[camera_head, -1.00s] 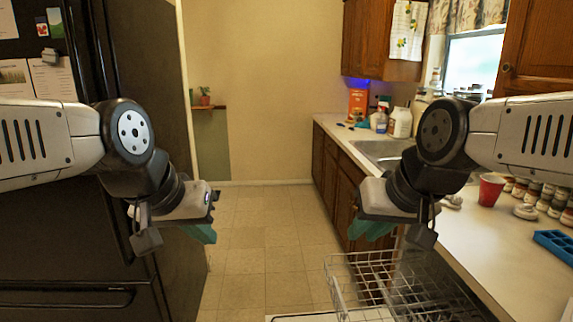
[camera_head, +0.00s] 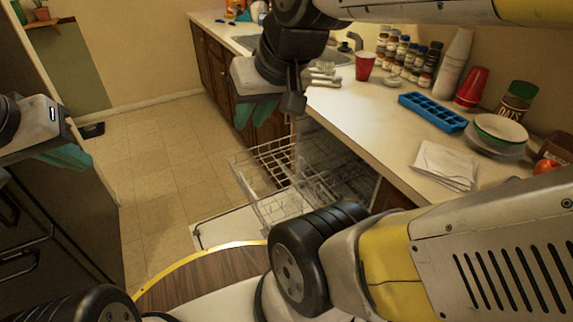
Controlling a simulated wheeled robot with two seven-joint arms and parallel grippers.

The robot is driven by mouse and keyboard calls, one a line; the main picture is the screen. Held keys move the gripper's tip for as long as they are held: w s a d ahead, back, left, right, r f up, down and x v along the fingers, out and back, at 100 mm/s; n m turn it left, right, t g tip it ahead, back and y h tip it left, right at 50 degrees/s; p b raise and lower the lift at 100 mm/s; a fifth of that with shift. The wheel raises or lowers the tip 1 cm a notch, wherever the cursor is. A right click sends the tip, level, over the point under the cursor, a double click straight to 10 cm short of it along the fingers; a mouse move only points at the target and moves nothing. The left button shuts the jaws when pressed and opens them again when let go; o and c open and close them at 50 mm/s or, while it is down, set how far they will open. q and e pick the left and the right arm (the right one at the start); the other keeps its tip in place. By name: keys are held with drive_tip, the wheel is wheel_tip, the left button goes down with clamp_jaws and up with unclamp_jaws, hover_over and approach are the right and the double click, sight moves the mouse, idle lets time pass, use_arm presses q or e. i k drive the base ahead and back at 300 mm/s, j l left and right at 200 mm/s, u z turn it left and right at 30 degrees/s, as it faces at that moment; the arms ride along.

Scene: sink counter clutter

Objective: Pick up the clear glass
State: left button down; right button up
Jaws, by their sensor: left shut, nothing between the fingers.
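I cannot make out a clear glass for certain in the head view. A tall stack of pale cups (camera_head: 455,66) stands at the back of the counter on the right, but I cannot tell whether it is glass. My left gripper (camera_head: 65,158), with teal fingers, is at the left edge over the floor, shut and empty, far from the counter. My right gripper (camera_head: 257,113), also with teal fingers, hangs in front of the counter's cabinets, above and behind the dishwasher rack. Its jaw opening is not clear from this angle.
The counter (camera_head: 345,108) holds a red cup (camera_head: 365,66), several spice jars (camera_head: 408,58), a blue ice tray (camera_head: 432,112), stacked plates (camera_head: 498,134) and napkins (camera_head: 445,165). A pulled-out dishwasher rack (camera_head: 275,175) stands below. The floor (camera_head: 160,180) left of it is clear.

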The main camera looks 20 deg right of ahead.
sight(294, 208)
drive_tip(key=j+z, duration=0.9)
drive_tip(key=z, duration=0.15)
drive_tip(key=j+z, duration=0.6)
drive_tip(key=z, duration=0.25)
drive_tip(key=k+j+z, duration=0.1)
drive_tip(key=j+z, duration=0.15)
drive_tip(key=z, duration=0.15)
drive_tip(key=k+j+z, duration=0.1)
drive_tip(key=z, duration=0.35)
drive_tip(key=j+z, duration=0.3)
drive_tip(key=k+j+z, duration=0.1)
drive_tip(key=j+z, duration=0.15)
